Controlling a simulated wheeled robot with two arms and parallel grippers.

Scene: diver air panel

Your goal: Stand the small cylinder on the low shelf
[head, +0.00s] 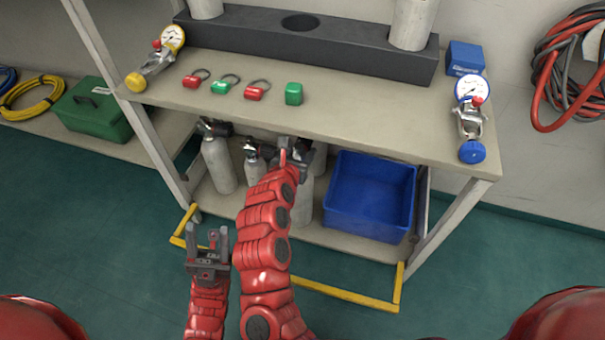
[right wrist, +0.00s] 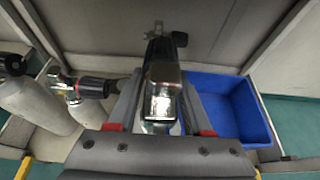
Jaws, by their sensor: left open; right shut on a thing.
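My right gripper (head: 293,155) is shut on the metal valve (right wrist: 163,98) of a grey cylinder, which I take to be the small cylinder. Part of a grey cylinder body (head: 304,200) shows below that gripper, beside my red arm, and looks upright. My arm hides much of it, and I cannot tell whether its base touches the low shelf (head: 335,236). My left gripper (head: 209,240) is open and empty, in front of the shelf and low over the floor.
Other grey cylinders stand on the low shelf to the left, one large (head: 218,163) and one narrower-looking (head: 254,167). A blue bin (head: 370,195) is at right. The tabletop (head: 350,118) overhangs the shelf. A yellow rail (head: 345,294) runs along the front.

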